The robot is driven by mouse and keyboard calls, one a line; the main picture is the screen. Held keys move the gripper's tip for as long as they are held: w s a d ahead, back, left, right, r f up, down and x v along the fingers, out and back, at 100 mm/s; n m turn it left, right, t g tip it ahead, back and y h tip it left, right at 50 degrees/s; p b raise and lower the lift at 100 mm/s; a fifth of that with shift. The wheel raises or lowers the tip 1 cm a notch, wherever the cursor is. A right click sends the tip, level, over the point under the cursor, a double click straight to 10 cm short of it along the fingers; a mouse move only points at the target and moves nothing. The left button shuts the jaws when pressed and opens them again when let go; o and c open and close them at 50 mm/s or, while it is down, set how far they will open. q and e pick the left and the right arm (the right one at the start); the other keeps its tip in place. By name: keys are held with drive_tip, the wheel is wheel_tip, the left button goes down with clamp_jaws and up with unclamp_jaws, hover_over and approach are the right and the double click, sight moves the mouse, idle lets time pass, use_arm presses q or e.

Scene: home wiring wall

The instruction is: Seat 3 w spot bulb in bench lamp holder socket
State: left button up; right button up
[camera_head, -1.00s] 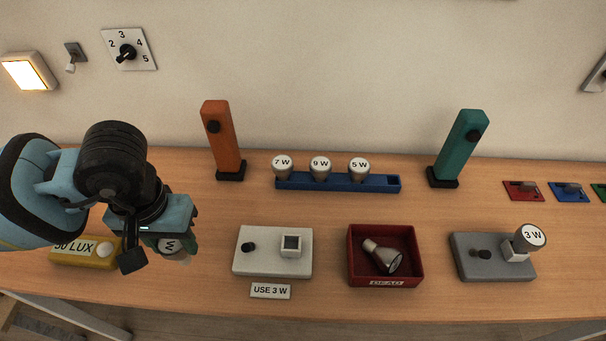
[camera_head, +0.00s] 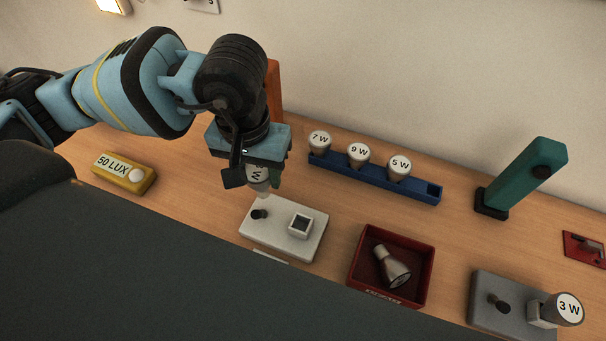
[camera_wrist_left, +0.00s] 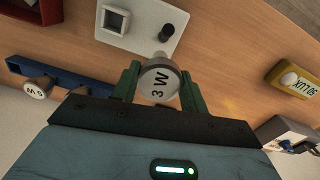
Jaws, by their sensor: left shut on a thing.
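My left gripper (camera_head: 257,180) is shut on a 3 W spot bulb (camera_head: 262,188), just behind the left part of the white bench lamp holder. In the left wrist view the bulb (camera_wrist_left: 159,81) sits between two green fingers with its "3 W" face toward the camera. The white holder (camera_head: 268,236) has an empty-looking square socket (camera_head: 301,225) at its right and a black knob (camera_head: 260,214) at its left. The holder (camera_wrist_left: 141,41) also shows in the wrist view, beyond the bulb. The bulb is apart from the socket. My right gripper is not in view.
A red box (camera_head: 360,285) holds a loose bulb (camera_head: 392,266). A blue rack (camera_head: 372,180) carries 7 W, 9 W and 5 W bulbs. A grey holder (camera_head: 484,304) bears another 3 W bulb (camera_head: 566,309). A teal post (camera_head: 526,176) and a yellow 50 LUX block (camera_head: 122,173) stand apart.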

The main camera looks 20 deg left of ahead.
use_arm(q)
drive_tip(key=s+d+r+n, duration=0.2)
drive_tip(key=d+r+n, duration=0.2)
drive_tip(key=d, duration=0.4)
drive_tip(key=shift+d+r+p, duration=0.2)
drive_tip(key=shift+r+p, duration=0.25)
drive_tip(key=shift+r, duration=0.1)
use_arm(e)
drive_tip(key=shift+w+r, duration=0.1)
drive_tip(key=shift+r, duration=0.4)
use_arm(q)
drive_tip(key=shift+s, duration=0.1)
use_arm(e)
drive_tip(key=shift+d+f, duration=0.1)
use_arm(q)
wheel_tip(320, 180, down, 6)
drive_tip(key=b, duration=0.4)
drive_tip(key=shift+r, duration=0.1)
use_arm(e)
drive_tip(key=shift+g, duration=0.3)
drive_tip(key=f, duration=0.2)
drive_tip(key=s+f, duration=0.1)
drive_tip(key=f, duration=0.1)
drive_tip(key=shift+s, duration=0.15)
